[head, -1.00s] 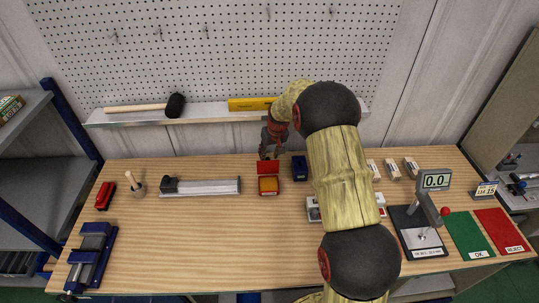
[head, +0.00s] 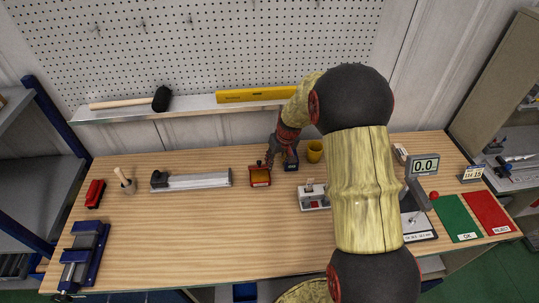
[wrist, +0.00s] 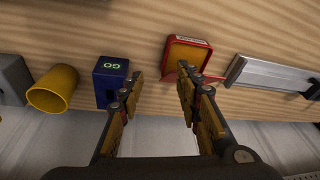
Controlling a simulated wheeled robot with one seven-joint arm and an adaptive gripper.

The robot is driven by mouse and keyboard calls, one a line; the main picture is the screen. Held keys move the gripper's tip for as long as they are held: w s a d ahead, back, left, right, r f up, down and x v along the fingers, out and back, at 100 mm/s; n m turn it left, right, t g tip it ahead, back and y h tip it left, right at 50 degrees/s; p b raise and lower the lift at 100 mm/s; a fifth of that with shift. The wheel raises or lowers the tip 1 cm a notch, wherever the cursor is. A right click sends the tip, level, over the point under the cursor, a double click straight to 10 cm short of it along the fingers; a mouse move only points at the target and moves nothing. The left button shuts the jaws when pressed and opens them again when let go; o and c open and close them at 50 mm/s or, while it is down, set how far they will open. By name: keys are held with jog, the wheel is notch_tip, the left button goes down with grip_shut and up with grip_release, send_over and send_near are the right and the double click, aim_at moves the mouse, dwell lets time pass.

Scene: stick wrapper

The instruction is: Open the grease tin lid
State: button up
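The grease tin (head: 260,181) is a small red box on the bench with orange grease showing inside. In the wrist view the tin (wrist: 188,52) lies top centre, with a label on its far rim. Its lid is off the grease; a red edge shows at the tin's hinge side, partly hidden by a finger, so its exact angle is unclear. My gripper (head: 280,157) is at the back of the bench, near the tin and a blue box. In the wrist view my gripper (wrist: 157,88) is open with nothing between its fingers.
The blue GO box (wrist: 110,80) stands close by my gripper's left finger. A yellow cup (head: 315,151) is beyond it. A grey metal bar tool (head: 195,180) lies left of the tin. A wall shelf (head: 200,109) runs behind.

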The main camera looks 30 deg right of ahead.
jog(key=shift+s, duration=0.35)
jog(key=shift+a, duration=0.15)
jog(key=shift+c, duration=0.3)
